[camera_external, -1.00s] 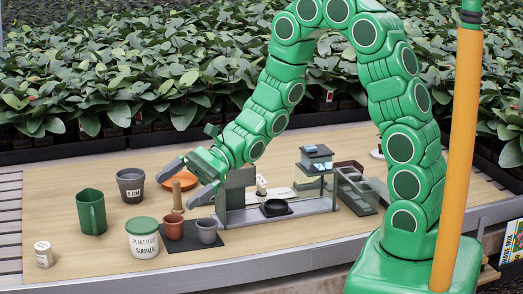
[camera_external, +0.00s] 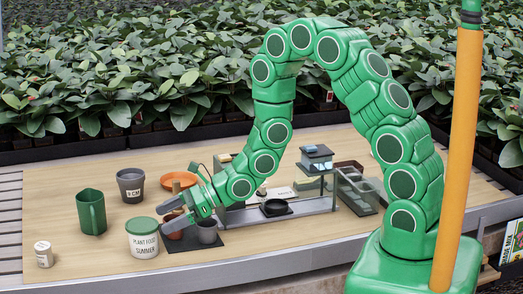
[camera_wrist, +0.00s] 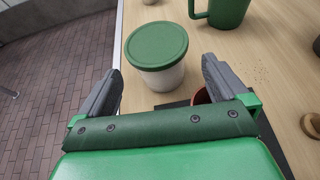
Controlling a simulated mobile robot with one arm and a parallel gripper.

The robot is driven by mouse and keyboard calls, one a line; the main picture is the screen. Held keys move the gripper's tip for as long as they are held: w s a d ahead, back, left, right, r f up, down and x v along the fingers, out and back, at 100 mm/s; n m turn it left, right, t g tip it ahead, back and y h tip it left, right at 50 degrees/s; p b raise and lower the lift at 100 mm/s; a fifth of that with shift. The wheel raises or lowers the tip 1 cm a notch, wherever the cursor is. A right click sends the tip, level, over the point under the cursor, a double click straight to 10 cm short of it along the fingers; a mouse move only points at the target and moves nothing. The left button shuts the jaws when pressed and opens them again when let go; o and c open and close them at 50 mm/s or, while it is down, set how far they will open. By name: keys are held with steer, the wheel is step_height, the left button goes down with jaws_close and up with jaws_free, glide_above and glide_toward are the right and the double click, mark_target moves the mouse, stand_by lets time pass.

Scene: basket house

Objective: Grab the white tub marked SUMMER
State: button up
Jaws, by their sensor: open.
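The white tub (camera_external: 143,243) with a green lid reads PLANT FOOD SUMMER and stands upright near the front edge of the table. My gripper (camera_external: 171,213) is open and empty, just to the right of the tub and near its lid height. In the wrist view the tub (camera_wrist: 160,76) lies ahead of my gripper (camera_wrist: 162,88), between the lines of the two grey fingers. Its green lid faces the camera. I cannot tell whether a finger touches it.
A green jug (camera_external: 91,212), a 9 CM pot (camera_external: 131,186) and a small white jar (camera_external: 44,254) stand left. Bare table lies around the jar.

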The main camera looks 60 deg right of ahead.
mark_target(150, 224)
steer(key=shift+x, duration=2.9)
steer(key=shift+s+a+f, duration=0.1)
steer(key=shift+s+f, duration=0.05)
steer(key=c, duration=1)
